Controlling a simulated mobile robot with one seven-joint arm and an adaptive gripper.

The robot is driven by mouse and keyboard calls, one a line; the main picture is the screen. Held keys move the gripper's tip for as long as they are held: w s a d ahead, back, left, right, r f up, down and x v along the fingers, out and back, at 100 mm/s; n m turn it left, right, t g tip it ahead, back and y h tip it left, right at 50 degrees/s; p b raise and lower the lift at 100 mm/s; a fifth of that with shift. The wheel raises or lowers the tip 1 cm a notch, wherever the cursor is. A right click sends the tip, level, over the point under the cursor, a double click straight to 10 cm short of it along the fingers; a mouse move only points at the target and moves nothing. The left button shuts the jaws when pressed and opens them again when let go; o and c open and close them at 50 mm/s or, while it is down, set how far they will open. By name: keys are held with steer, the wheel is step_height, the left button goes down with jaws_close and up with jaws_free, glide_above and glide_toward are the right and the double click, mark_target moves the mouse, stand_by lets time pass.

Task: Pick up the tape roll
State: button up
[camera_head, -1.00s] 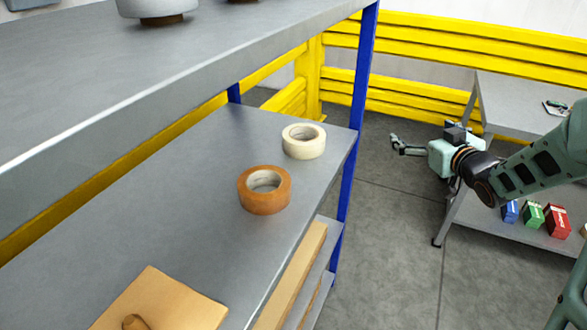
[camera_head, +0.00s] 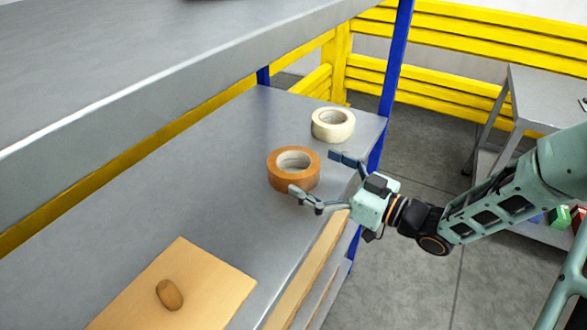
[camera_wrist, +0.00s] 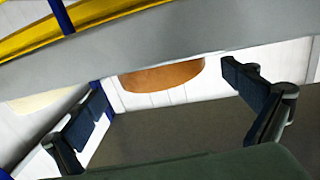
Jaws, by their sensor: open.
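An orange-brown tape roll (camera_head: 293,180) lies flat on the middle grey shelf in the head view. A cream tape roll (camera_head: 333,124) lies behind it, nearer the shelf's far corner. My gripper (camera_head: 318,178) is open and empty at the shelf's front edge, its fingers pointing at the orange-brown roll. In the head view one fingertip is close to the roll's near side; I cannot tell whether it touches. In the wrist view the brown roll (camera_wrist: 163,77) shows between and beyond the two fingers, partly cut off by a grey band. A pale shape at the left there is unclear.
An upper grey shelf (camera_head: 150,75) overhangs the rolls. Blue posts (camera_head: 396,75) stand at the shelf's right end. A cardboard piece with a brown oval object (camera_head: 170,294) lies at the front. Yellow rails (camera_head: 450,60) and a grey table (camera_head: 545,95) stand behind.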

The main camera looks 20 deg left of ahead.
mark_target(280, 155)
steer(key=x, duration=0.5)
steer(key=shift+s+a+r, duration=0.1)
steer(key=shift+r, duration=0.05)
steer(key=shift+c, duration=0.4)
steer(key=c, duration=1.2)
steer(key=shift+r, duration=0.1)
